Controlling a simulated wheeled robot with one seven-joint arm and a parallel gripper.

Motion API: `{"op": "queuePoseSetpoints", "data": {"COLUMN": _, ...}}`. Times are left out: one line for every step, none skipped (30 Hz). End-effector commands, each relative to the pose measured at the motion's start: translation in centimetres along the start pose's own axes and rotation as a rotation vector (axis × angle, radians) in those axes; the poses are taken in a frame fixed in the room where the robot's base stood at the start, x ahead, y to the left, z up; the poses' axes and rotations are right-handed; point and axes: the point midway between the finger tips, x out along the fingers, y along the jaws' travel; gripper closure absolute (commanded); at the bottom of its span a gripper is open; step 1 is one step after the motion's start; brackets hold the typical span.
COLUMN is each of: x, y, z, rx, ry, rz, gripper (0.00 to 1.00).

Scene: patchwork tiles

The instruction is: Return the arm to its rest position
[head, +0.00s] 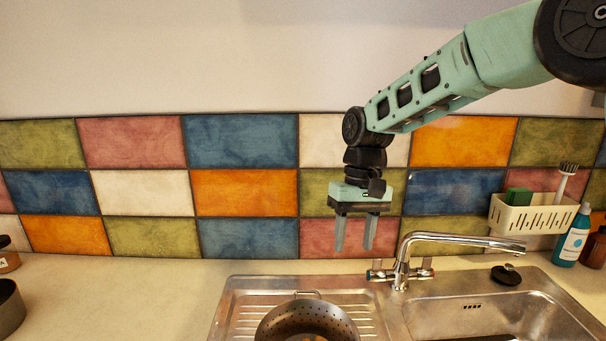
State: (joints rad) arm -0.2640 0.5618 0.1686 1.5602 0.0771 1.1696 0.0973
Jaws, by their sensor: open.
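My gripper (355,235) hangs from the end of my green and black arm, with its two grey fingers pointing down and apart. It is open, and nothing shows between the fingers. It is in the air in front of the tiled wall, above the back of the sink area and left of the tap. My arm reaches in from the upper right of the head view.
A metal colander (308,318) stands on the ribbed drainboard (240,316) below my gripper. A chrome tap (402,262) rises close to the right. A cream caddy (530,214) with a brush, bottles (574,236) and a black plug (506,274) are further right. The left counter (120,295) is mostly clear.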

Motion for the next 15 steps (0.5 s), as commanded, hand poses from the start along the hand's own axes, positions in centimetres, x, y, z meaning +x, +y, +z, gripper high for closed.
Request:
{"op": "queuePoseSetpoints", "data": {"x": 0.1, "y": -1.4, "z": 2.3, "rx": -0.037, "ry": 0.011, "rz": 0.001, "gripper": 0.55}}
{"op": "queuePoseSetpoints", "data": {"x": 0.2, "y": -2.0, "z": 3.5, "rx": -0.058, "ry": 0.018, "rz": 0.002, "gripper": 0.55}}
{"op": "queuePoseSetpoints", "data": {"x": 0.5, "y": -2.9, "z": 5.3, "rx": -0.085, "ry": 0.028, "rz": 0.004, "gripper": 0.55}}
{"op": "queuePoseSetpoints", "data": {"x": 0.7, "y": -3.5, "z": 6.6, "rx": -0.106, "ry": 0.036, "rz": 0.006, "gripper": 0.55}}
{"op": "queuePoseSetpoints", "data": {"x": 1.0, "y": -4.0, "z": 8.0, "rx": -0.126, "ry": 0.043, "rz": 0.01, "gripper": 0.55}}
{"op": "queuePoseSetpoints", "data": {"x": 1.4, "y": -4.5, "z": 9.8, "rx": -0.152, "ry": 0.052, "rz": 0.014, "gripper": 0.55}}
{"op": "queuePoseSetpoints", "data": {"x": 1.7, "y": -4.9, "z": 11.2, "rx": -0.173, "ry": 0.059, "rz": 0.018, "gripper": 0.55}}
{"op": "queuePoseSetpoints", "data": {"x": 2.1, "y": -5.2, "z": 12.6, "rx": -0.193, "ry": 0.066, "rz": 0.023, "gripper": 0.55}}
{"op": "queuePoseSetpoints", "data": {"x": 2.6, "y": -5.6, "z": 14.5, "rx": -0.219, "ry": 0.077, "rz": 0.031, "gripper": 0.55}}
{"op": "queuePoseSetpoints", "data": {"x": 3.1, "y": -5.7, "z": 15.9, "rx": -0.237, "ry": 0.084, "rz": 0.037, "gripper": 0.55}}
{"op": "queuePoseSetpoints", "data": {"x": 3.5, "y": -5.8, "z": 17.3, "rx": -0.256, "ry": 0.093, "rz": 0.044, "gripper": 0.55}}
{"op": "queuePoseSetpoints", "data": {"x": 4.2, "y": -5.8, "z": 19.1, "rx": -0.28, "ry": 0.102, "rz": 0.054, "gripper": 0.55}}
{"op": "queuePoseSetpoints", "data": {"x": 4.7, "y": -5.8, "z": 20.4, "rx": -0.298, "ry": 0.109, "rz": 0.061, "gripper": 0.55}}
{"op": "queuePoseSetpoints", "data": {"x": 5.2, "y": -5.6, "z": 21.6, "rx": -0.313, "ry": 0.115, "rz": 0.069, "gripper": 0.55}}
{"op": "queuePoseSetpoints", "data": {"x": 5.8, "y": -5.4, "z": 23.1, "rx": -0.331, "ry": 0.124, "rz": 0.079, "gripper": 0.55}}
